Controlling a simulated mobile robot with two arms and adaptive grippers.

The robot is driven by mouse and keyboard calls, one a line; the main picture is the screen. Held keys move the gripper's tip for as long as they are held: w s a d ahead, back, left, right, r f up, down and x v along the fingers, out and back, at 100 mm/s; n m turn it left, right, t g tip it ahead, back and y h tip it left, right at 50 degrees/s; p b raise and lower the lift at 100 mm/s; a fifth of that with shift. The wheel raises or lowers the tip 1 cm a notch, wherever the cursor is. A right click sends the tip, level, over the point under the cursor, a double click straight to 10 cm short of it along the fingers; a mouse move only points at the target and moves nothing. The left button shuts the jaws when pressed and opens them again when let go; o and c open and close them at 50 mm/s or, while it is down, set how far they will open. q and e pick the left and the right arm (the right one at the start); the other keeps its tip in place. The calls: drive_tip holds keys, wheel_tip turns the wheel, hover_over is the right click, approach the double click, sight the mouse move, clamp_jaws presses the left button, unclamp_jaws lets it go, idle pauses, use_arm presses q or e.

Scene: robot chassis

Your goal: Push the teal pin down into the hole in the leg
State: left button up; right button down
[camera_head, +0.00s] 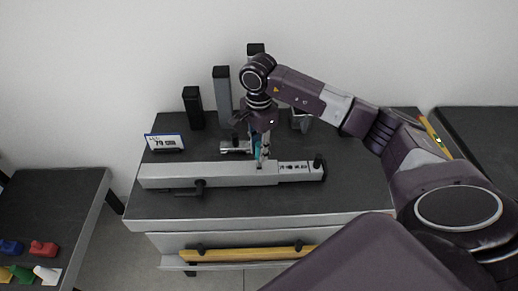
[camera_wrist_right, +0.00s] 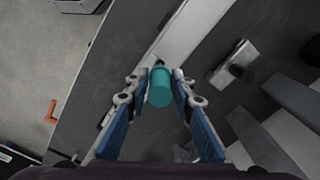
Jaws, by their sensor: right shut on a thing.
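The teal pin (camera_wrist_right: 160,90) is between the two blue-padded fingers of my right gripper (camera_wrist_right: 160,78) in the right wrist view. In the head view only a small strip of the pin (camera_head: 257,149) shows, and my right gripper (camera_head: 261,156) points down over the leg (camera_head: 215,174). The leg is a long pale grey bar lying across the dark bench top. It also shows beyond the pin in the right wrist view (camera_wrist_right: 193,28). The hole is hidden behind the pin and fingers. I cannot tell whether the pin's lower end is in it. My left gripper is not in view.
The dark bench (camera_head: 310,204) has free room in front of the leg. Grey upright posts (camera_head: 222,95) and a price sign (camera_head: 164,142) stand behind it. A yellow bar (camera_head: 250,254) runs along the bench front. A side table (camera_head: 60,195) at left holds small coloured pieces.

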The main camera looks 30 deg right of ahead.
sight(259, 166)
drive_tip(key=shift+f+b, duration=1.85)
drive_tip(key=shift+f, duration=0.5)
drive_tip(key=c, duration=1.6)
unclamp_jaws()
